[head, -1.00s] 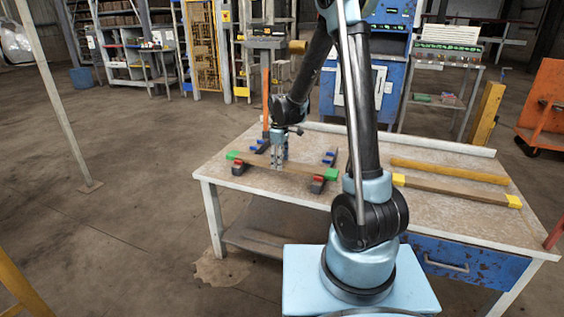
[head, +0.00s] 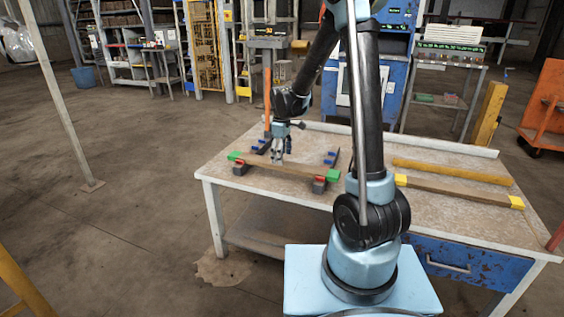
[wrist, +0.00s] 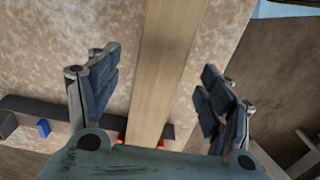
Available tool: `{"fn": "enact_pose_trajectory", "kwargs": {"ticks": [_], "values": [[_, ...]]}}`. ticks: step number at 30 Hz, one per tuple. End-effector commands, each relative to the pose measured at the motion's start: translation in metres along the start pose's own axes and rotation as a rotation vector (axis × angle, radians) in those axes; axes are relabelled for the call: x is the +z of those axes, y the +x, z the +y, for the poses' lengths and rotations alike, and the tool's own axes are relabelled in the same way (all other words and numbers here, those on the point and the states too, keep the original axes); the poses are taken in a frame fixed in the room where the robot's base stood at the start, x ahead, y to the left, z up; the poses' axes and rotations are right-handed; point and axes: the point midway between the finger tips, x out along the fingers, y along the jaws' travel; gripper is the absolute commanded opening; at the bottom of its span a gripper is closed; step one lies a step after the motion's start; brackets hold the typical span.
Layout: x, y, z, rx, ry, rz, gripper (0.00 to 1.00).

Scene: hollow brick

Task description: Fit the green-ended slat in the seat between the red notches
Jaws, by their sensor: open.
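The wooden slat with green ends (head: 285,166) lies across the front part of two dark rails, the left rail (head: 253,152) and the right rail (head: 320,187). Red notch blocks (head: 319,179) show at the slat's near side. In the wrist view the slat (wrist: 160,70) passes between two red marks (wrist: 120,139) on one rail; how deep it sits is hard to tell. My gripper (head: 281,158) is open above the slat's left-middle part. In the wrist view its fingers (wrist: 157,92) stand apart on either side of the slat, with clear gaps.
Blue notch blocks (head: 330,159) stand farther back on the rails. A yellow bar (head: 450,172) and a yellow-ended slat (head: 460,191) lie on the table's right side. The table (head: 225,176) is bare around the rails. A blue cabinet (head: 395,60) stands behind.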

Motion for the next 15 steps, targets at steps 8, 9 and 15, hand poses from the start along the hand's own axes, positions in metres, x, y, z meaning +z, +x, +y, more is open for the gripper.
{"fn": "enact_pose_trajectory", "kwargs": {"ticks": [8, 9, 15], "values": [[0.001, -0.048, -0.001, 0.000, 0.000, 0.000, 0.73], [0.001, -0.054, -0.001, -0.001, 0.000, 0.000, 0.73], [0.001, -0.078, -0.001, -0.001, 0.000, 0.000, 0.73]]}}
